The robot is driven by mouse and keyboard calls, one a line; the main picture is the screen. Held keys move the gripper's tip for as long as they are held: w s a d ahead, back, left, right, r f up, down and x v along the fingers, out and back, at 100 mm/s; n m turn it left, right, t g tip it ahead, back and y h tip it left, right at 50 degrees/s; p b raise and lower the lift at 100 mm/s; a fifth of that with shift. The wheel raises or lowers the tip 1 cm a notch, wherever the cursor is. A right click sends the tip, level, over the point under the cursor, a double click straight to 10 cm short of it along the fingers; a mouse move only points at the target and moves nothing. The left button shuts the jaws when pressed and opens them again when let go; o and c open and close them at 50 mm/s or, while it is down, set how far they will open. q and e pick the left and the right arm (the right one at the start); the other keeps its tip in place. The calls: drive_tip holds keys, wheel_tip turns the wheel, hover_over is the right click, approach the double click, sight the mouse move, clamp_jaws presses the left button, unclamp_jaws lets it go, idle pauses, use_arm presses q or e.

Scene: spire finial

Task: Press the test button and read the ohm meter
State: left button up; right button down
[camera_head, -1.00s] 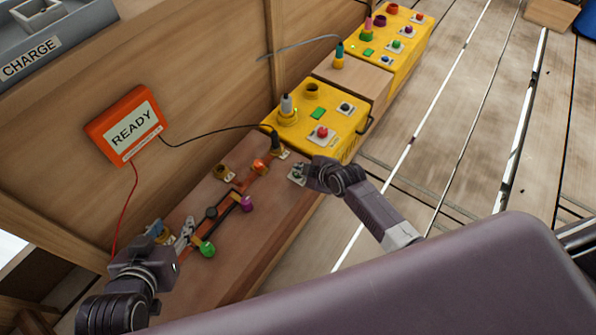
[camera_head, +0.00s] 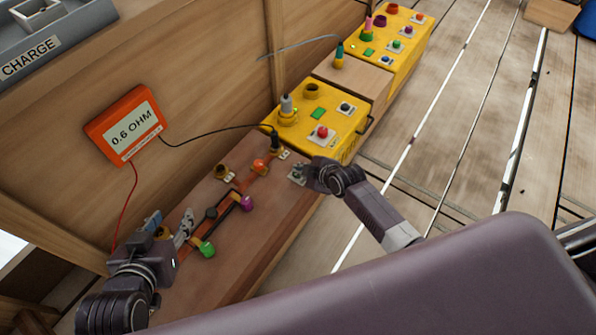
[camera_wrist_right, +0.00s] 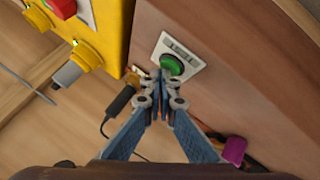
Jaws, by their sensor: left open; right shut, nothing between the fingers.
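The orange ohm meter (camera_head: 126,125) is on the wooden wall at the left and its screen reads "0.6 OHM". The green test button (camera_wrist_right: 172,66) sits on a white plate in the right wrist view. My right gripper (camera_wrist_right: 162,76) is shut and empty, with its fingertips at the near edge of the button; in the head view the gripper (camera_head: 302,174) hides the button. Whether the tips touch it I cannot tell. My left gripper (camera_head: 175,235) is open near the left end of the bench. A blue-topped part (camera_head: 153,221) is beside it.
A black probe (camera_head: 275,142) stands on the wooden bench (camera_head: 262,232), wired to the meter. A red wire also leaves the meter. Orange bars with coloured knobs (camera_head: 246,203) lie between my grippers. Yellow boxes (camera_head: 340,113) stand behind.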

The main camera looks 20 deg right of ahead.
use_arm(q)
drive_tip(key=shift+w+d+r, duration=0.15)
drive_tip(key=shift+w+r, duration=0.1)
drive_tip(key=shift+r, duration=0.05)
use_arm(e)
drive_tip(key=shift+f, duration=0.15)
idle(0.5)
use_arm(q)
drive_tip(key=shift+s+f, duration=0.1)
use_arm(e)
drive_tip(key=shift+r, duration=0.25)
drive_tip(key=shift+r+p, duration=0.2)
drive_tip(key=shift+p, duration=0.2)
drive_tip(key=shift+r+p, duration=0.4)
use_arm(q)
drive_tip(key=s+a+f+g+y, duration=0.1)
drive_tip(key=s+a+f+g, duration=0.2)
drive_tip(key=s, duration=0.6)
drive_tip(key=shift+a+f+g, duration=0.2)
drive_tip(key=shift+f+g, duration=0.6)
drive_tip(key=shift+f, duration=0.6)
drive_tip(key=shift+w, duration=0.1)
